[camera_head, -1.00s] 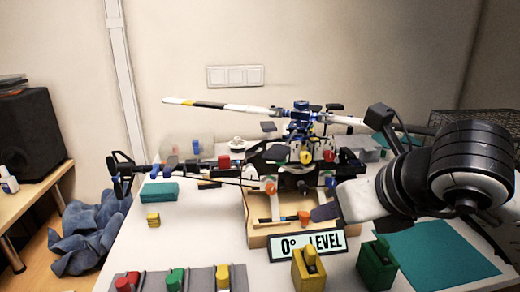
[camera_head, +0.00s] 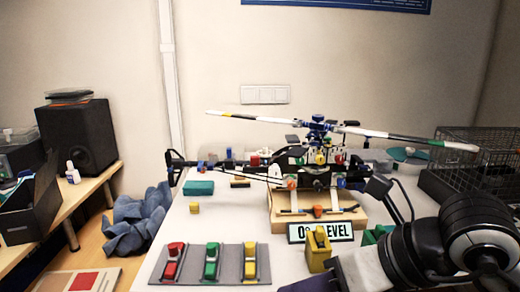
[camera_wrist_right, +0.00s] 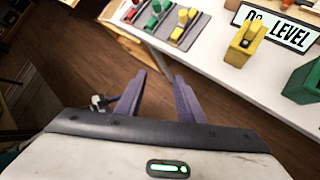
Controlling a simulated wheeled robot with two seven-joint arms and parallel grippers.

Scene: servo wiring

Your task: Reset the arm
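My right arm comes in at the lower right of the head view. Its gripper (camera_head: 322,284) is low, in front of the table's near edge. In the right wrist view the right gripper (camera_wrist_right: 160,88) has its two purple fingers apart, with only brown floor between them, so it is open and empty. My left gripper is in neither view. The model helicopter (camera_head: 318,160) stands on a wooden stand (camera_head: 345,218) in the middle of the table.
A grey tray (camera_head: 238,264) with red, green and yellow pieces lies at the table's front left. A yellow block (camera_head: 318,252) and a "0° LEVEL" sign (camera_head: 345,231) stand near the right gripper. A green block (camera_wrist_right: 302,82) is beside them. A wire basket (camera_head: 480,150) is at right.

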